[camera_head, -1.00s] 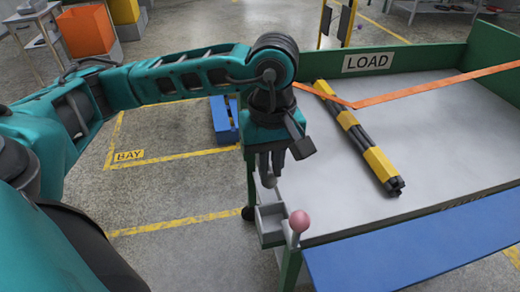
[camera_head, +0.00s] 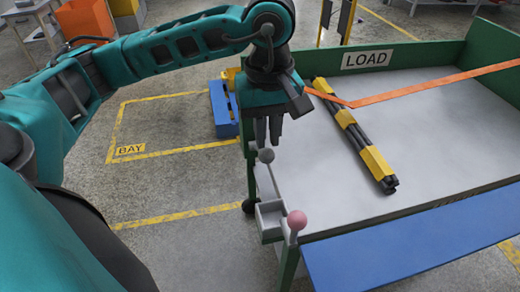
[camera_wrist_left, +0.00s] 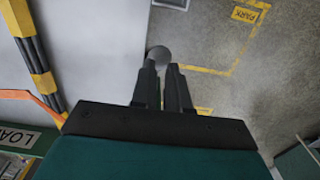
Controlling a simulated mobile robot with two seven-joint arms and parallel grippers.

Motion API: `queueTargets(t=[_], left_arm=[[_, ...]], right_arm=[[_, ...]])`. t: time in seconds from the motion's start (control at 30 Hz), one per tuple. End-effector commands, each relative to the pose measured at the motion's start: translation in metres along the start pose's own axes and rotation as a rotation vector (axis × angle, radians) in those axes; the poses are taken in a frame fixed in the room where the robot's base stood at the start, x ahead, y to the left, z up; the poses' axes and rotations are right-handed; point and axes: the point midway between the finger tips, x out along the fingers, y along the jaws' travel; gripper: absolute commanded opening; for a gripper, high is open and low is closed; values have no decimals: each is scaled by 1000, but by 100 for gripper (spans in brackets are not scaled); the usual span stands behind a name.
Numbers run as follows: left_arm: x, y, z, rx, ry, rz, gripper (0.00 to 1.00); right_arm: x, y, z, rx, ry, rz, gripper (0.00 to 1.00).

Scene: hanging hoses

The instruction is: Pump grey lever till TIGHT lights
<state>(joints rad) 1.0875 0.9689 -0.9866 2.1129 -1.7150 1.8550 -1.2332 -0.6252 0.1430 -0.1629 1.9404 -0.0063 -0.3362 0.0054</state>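The grey lever stands at the table's near left corner, its round grey knob (camera_head: 265,156) above a grey bracket (camera_head: 270,215). My left gripper (camera_head: 268,140) points down just above the knob, its fingers a little apart. In the left wrist view the knob (camera_wrist_left: 158,56) shows just beyond the fingertips (camera_wrist_left: 159,70), nearer the left finger; I cannot tell whether they touch. A lever with a pink knob (camera_head: 297,220) stands close to the bracket. An orange strap (camera_head: 420,87) crosses a black and yellow bundle (camera_head: 355,138). No TIGHT light is visible. My right gripper is out of view.
The grey table (camera_head: 440,140) has a green rim with a LOAD sign (camera_head: 367,59). A blue panel (camera_head: 410,250) runs along its near side. A blue object (camera_head: 222,112) stands on the floor behind my left gripper. Open floor lies left of the table.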

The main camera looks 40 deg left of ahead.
Motion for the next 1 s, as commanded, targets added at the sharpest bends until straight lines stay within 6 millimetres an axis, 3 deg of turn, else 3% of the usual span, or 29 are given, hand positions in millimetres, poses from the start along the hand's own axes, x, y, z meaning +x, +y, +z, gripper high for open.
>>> queueTargets(t=[0.5,1.0], left_arm=[[0,0,0,0,0,0,15],[33,0,10,1,1,-1,15]], right_arm=[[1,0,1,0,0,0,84],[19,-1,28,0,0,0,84]])
